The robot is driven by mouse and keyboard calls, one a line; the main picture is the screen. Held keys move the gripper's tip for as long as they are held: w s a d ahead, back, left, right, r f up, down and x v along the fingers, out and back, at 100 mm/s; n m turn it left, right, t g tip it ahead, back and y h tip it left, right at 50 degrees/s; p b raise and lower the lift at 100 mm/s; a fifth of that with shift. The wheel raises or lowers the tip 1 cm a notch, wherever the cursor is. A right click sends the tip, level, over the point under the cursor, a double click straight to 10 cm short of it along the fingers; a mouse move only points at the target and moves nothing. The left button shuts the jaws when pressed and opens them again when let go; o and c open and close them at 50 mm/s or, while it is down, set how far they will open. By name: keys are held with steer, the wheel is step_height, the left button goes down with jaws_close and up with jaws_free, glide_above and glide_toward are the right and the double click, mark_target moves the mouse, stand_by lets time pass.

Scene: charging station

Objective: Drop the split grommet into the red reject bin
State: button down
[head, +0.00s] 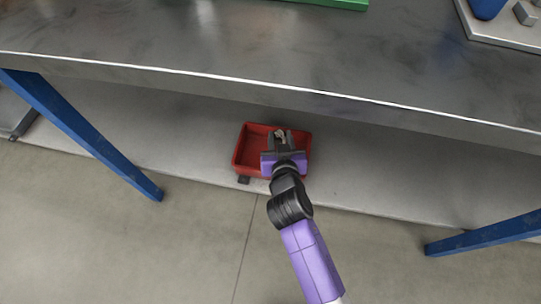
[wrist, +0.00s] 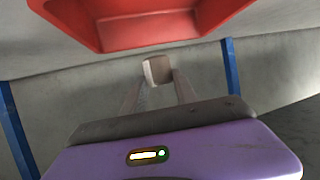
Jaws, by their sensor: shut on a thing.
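The red reject bin (head: 246,148) sits below the grey bench, on the pale surface there. My gripper (head: 281,138) is at the bin in the head view, its fingers overlapping the bin's right part. In the wrist view my gripper (wrist: 158,78) is shut on a small beige-grey piece, the grommet (wrist: 157,69), held between the fingertips. The split in it cannot be made out. The bin (wrist: 150,30) fills the top of the wrist view, past the fingertips. The height of the grommet relative to the bin's rim is hard to tell.
The grey bench top (head: 200,45) overhangs behind the bin, with its bright front edge. Blue bench legs stand at left (head: 90,135) and right (head: 485,235). A green object (head: 335,3) and a grey tray (head: 490,32) with parts sit on the bench. The floor in front is clear.

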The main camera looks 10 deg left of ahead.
steer(key=c, duration=0.9)
jaws_free()
steer(key=p+v, duration=0.3)
steer(key=v, duration=0.4)
steer(key=shift+s+d+r, duration=0.1)
steer(key=shift+s, duration=0.25)
